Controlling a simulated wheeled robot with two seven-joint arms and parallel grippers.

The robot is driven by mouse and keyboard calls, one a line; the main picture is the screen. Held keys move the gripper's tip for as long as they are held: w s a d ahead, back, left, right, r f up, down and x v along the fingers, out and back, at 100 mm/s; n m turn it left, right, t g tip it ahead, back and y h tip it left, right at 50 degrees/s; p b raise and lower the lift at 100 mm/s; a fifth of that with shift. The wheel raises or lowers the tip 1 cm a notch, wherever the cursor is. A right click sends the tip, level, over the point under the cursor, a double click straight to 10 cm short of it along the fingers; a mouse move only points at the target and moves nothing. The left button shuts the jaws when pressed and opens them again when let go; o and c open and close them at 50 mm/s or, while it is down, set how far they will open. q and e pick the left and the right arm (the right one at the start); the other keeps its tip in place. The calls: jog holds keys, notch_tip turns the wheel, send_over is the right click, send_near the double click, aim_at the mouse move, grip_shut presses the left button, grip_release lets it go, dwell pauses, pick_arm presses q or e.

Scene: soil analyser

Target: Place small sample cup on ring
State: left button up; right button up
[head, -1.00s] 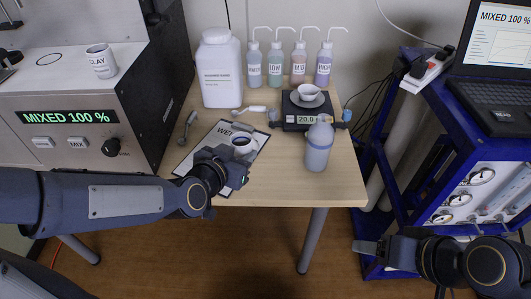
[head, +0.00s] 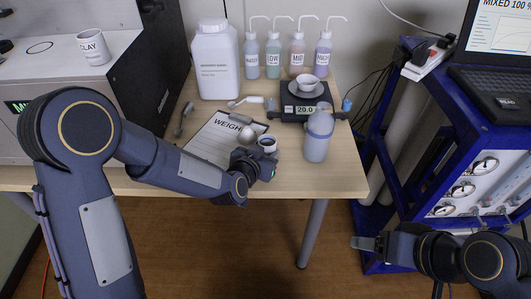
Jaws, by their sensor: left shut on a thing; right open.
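A small white cup (head: 268,143) with a dark inside is in my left gripper (head: 266,154), above the table's front part at the right edge of the clipboard. The gripper is shut on it, and the fingers hide its lower part. A thin black ring (head: 40,47) lies bare on top of the machine at the far left. A white cup marked CLAY (head: 92,46) stands on the same top, right of the ring. My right gripper (head: 364,243) is open and empty at the lower right, away from the table.
A scale (head: 304,110) reading 20.0 bears a white dish (head: 306,88). A capped bottle (head: 318,138) stands just right of my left gripper. A white jug (head: 215,60) and several wash bottles (head: 273,58) stand behind. A clipboard (head: 215,140) lies on the table. A blue frame (head: 400,150) stands at right.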

pick_arm(q)
jog(key=shift+r, duration=0.1)
jog(key=o, duration=1.1)
